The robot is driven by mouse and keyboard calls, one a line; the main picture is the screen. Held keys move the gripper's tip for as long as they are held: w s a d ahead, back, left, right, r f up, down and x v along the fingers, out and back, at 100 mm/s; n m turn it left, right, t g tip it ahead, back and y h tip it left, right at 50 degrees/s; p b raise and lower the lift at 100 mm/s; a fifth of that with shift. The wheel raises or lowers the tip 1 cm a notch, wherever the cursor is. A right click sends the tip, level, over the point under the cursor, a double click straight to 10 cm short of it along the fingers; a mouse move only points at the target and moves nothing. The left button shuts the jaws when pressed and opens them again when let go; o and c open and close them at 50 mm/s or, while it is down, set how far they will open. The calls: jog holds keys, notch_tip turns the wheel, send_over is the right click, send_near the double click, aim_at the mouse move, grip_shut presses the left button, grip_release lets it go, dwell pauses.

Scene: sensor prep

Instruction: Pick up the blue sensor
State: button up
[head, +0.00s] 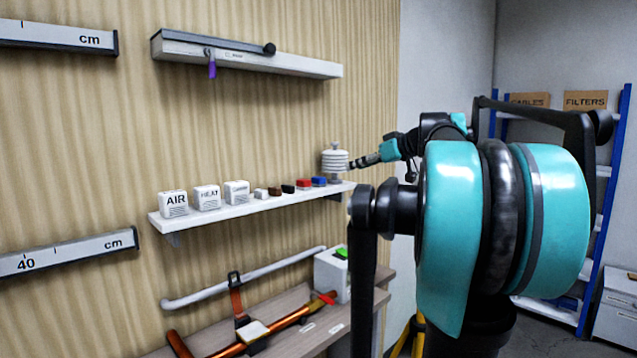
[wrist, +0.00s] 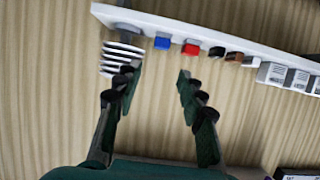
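The blue sensor (head: 319,181) is a small blue block on the white wall shelf, between the red block and the white ribbed sensor. It also shows in the wrist view (wrist: 162,43), near the top, ahead of the space between my fingers. My gripper (wrist: 160,75) is open and empty, with its fingers spread apart and not touching the blue sensor. In the head view my gripper (head: 362,161) is beside the right end of the shelf, close to the white ribbed sensor.
The white ribbed sensor (head: 335,160) stands at the shelf's right end; in the wrist view it is beside or behind my left finger. A red block (head: 303,183), a dark block (head: 288,188), a brown block (head: 274,191) and white boxes (head: 207,197) line the shelf (head: 215,213).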

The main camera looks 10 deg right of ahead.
aim_at(323, 179)
jog(key=x, duration=1.1)
jog(key=shift+w+a+f, duration=0.2)
jog(key=shift+w, duration=0.1)
jog(key=shift+x, duration=2.6)
jog(key=shift+s+a+f, duration=0.1)
jog(key=shift+s+a, duration=0.05)
jog(key=shift+c, duration=0.3)
grip_shut()
